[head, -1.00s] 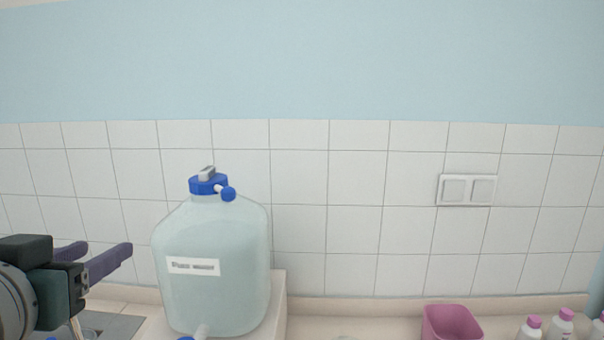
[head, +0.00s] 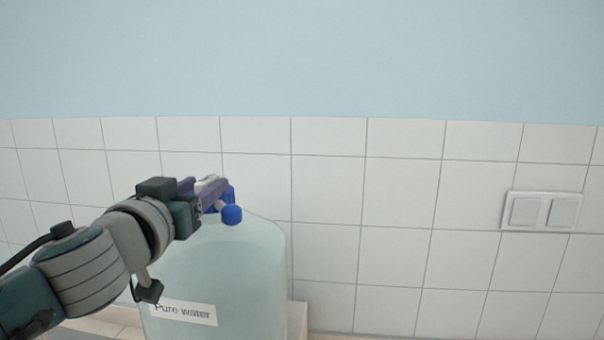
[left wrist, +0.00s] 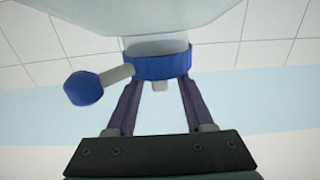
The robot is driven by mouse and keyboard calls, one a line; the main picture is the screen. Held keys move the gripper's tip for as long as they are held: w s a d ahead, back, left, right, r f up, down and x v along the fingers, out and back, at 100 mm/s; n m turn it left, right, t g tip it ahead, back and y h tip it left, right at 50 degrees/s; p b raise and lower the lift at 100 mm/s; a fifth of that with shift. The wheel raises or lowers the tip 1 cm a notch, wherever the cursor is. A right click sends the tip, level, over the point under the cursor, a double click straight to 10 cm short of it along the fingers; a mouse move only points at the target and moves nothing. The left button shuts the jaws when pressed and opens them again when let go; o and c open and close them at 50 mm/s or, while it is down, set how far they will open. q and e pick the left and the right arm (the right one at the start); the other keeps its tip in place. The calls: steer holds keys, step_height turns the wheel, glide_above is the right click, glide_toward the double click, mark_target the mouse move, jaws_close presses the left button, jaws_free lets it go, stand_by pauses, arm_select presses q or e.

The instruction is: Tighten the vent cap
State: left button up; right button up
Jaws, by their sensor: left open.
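A large translucent jug (head: 225,270) labelled "Pure water" stands upright in front of the tiled wall. Its neck carries a blue cap (left wrist: 160,67) with a grey piece (left wrist: 160,86) on top. A smaller round blue cap (head: 231,215) sits on a short side spout, and it also shows in the left wrist view (left wrist: 84,88). I cannot tell which is the vent cap. My left gripper (head: 207,191) is at the jug's top, open, its purple fingers on either side of the grey piece. Contact is unclear. My right gripper is not in view.
A white switch plate (head: 541,211) is on the wall at right. My left forearm hides the area left of the jug.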

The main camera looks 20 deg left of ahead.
arm_select(q)
steer(key=shift+x, duration=1.2)
steer(key=shift+c, duration=0.2)
jaws_close()
stand_by(0.5)
